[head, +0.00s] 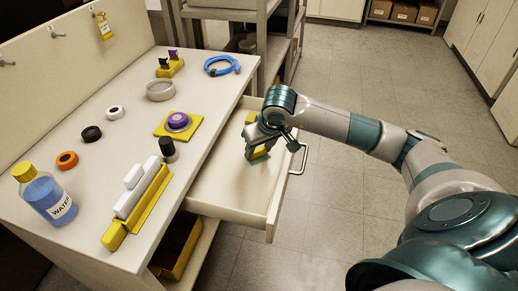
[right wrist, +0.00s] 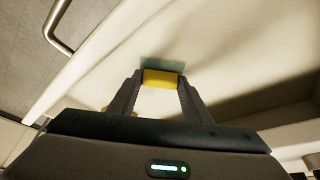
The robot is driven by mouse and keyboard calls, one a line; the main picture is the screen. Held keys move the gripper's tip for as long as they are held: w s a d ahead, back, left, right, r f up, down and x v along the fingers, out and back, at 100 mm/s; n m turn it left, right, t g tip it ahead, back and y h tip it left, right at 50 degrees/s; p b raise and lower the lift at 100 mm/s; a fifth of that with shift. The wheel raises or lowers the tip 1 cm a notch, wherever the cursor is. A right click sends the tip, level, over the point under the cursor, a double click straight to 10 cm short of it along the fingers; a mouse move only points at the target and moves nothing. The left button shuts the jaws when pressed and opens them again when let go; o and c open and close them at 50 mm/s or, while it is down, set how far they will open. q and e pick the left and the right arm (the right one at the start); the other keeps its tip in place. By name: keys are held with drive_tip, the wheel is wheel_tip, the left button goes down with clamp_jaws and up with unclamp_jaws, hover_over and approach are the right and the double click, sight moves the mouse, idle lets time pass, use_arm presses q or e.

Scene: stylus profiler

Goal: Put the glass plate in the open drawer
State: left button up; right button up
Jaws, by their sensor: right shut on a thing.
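The open drawer (head: 222,187) sticks out from the right side of the bench; its pale inside also fills much of the right wrist view (right wrist: 215,55). My right gripper (head: 258,152) is over the drawer, toward its far part. In the right wrist view its fingers (right wrist: 163,82) are shut on a yellow block (right wrist: 163,79). A thin greenish, see-through edge, apparently the glass plate (right wrist: 162,64), shows just beyond the block. I cannot tell whether the plate touches the drawer floor. My left gripper is out of view.
A metal drawer handle (head: 299,158) stands out on the right. Another yellow piece (head: 251,117) shows behind my gripper. The bench holds a water bottle (head: 47,194), a dark-capped cylinder (head: 168,149), a purple roll (head: 178,121) and a blue cable loop (head: 222,66). The near drawer floor is clear.

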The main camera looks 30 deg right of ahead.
drive_tip(key=shift+f, duration=0.15)
drive_tip(key=o, duration=1.5)
drive_tip(key=shift+s+r, duration=0.15)
drive_tip(key=shift+r, duration=0.5)
drive_tip(key=v, duration=1.1)
